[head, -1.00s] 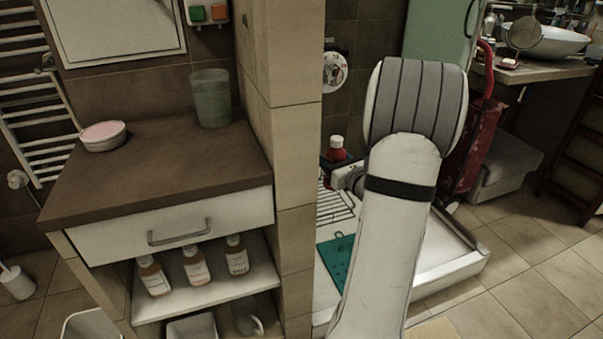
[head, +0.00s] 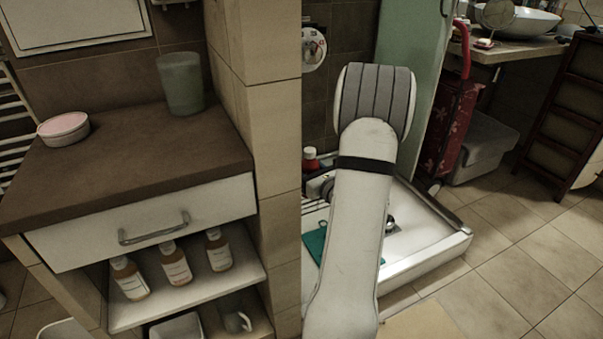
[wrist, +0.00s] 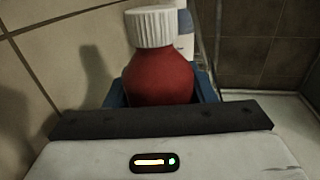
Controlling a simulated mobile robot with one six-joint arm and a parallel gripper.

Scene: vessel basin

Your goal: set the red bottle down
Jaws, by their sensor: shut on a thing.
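The red bottle (wrist: 160,75) has a ribbed white cap and fills the middle of the wrist view. My gripper (wrist: 161,92) is shut on it, with blue fingers at both sides of its body. The bottle looks upright; its base is hidden by my gripper. In the head view, a small part of the red bottle (head: 310,160) shows left of my arm, in front of the tiled wall and over the shower tray (head: 430,237). Whether its base touches anything cannot be told.
A white container (wrist: 184,32) stands just behind the bottle. A tiled wall is close on the left in the wrist view. A teal mat (head: 313,247) lies in the tray. A brown-topped cabinet (head: 110,150) stands at left.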

